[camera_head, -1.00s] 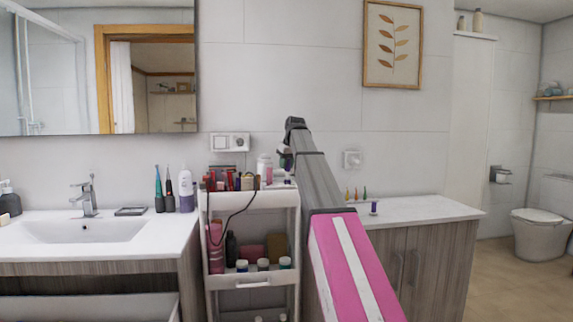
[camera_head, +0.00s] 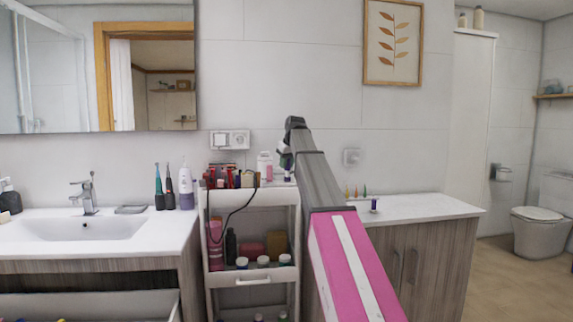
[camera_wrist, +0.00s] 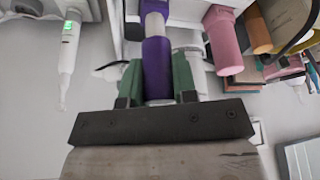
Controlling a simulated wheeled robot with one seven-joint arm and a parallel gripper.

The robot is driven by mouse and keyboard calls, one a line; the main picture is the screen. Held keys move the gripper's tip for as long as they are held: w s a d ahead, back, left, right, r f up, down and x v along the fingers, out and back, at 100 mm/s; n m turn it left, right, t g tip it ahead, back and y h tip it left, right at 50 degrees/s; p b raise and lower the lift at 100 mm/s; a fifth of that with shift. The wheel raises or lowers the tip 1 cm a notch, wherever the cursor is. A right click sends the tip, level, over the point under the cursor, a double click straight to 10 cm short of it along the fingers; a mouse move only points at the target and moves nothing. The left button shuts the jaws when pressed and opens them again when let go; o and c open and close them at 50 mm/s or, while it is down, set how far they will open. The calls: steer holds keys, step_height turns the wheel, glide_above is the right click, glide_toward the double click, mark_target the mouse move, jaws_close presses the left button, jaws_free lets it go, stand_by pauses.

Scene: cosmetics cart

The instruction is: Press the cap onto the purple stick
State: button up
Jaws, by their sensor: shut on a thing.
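My gripper (camera_wrist: 157,82) points down over the cart top, its green fingers shut on a purple cylinder (camera_wrist: 157,62), which looks like the cap. A pale silvery section (camera_wrist: 154,24) lies in line just below the cap, with more purple (camera_wrist: 154,5) at the picture's top edge, which looks like the stick. The two look lined up and close; I cannot tell how far the cap is seated. In the head view a small purple piece (camera_head: 287,178) shows under my gripper at the cart's right side. My fingers are too small to make out there.
The white cart (camera_head: 252,203) holds several cosmetics and a dark hanging cable (camera_head: 232,212). In the wrist view a pink bottle (camera_wrist: 226,40) stands to the right and a white toothbrush (camera_wrist: 68,50) to the left. Another small purple item (camera_head: 374,206) stands on the right counter (camera_head: 430,208).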

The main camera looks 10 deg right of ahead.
steer(key=shift+f, duration=1.25)
stand_by(0.9)
steer(key=o, duration=1.4)
steer(key=shift+o, duration=0.2)
steer(key=shift+r, duration=0.1)
steer(key=shift+r, duration=3.9)
jaws_close()
